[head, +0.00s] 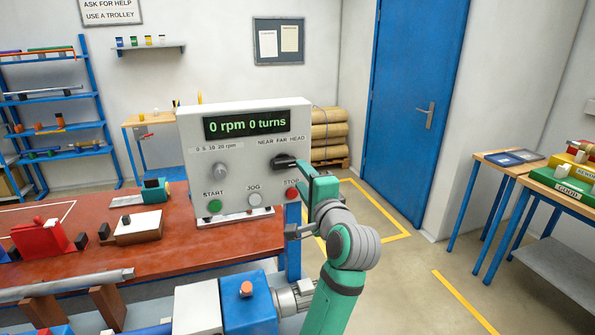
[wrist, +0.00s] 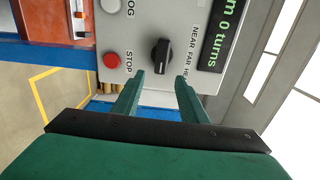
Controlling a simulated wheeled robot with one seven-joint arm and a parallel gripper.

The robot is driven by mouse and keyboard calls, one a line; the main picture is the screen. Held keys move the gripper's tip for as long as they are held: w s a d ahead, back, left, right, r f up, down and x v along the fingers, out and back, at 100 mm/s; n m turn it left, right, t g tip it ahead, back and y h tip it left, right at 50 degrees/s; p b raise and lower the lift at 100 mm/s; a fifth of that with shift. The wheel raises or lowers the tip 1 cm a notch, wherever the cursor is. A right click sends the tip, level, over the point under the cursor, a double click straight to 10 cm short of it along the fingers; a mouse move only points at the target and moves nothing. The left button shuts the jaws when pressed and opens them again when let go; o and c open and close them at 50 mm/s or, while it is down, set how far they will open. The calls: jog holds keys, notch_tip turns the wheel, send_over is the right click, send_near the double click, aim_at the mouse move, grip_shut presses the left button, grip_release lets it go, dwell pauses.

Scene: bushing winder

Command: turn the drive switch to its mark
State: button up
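The drive switch (head: 284,161) is a black knob under the words NEAR FAR HEAD on the grey control box (head: 245,180). My gripper (head: 303,168) is at the box's right side, close to the switch. In the wrist view, my gripper (wrist: 160,76) is open, its fingertips either side of the knob's line and seemingly just short of it. I cannot tell if either finger touches it.
The red STOP button (wrist: 112,60) sits close to the switch. The JOG button (head: 255,200), green START button (head: 214,206) and a speed knob (head: 221,170) share the panel. The display (head: 247,125) reads 0 rpm 0 turns.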

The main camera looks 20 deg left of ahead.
jog(key=v, duration=0.3)
jog(key=shift+s+d, duration=0.2)
jog(key=shift+s, duration=0.1)
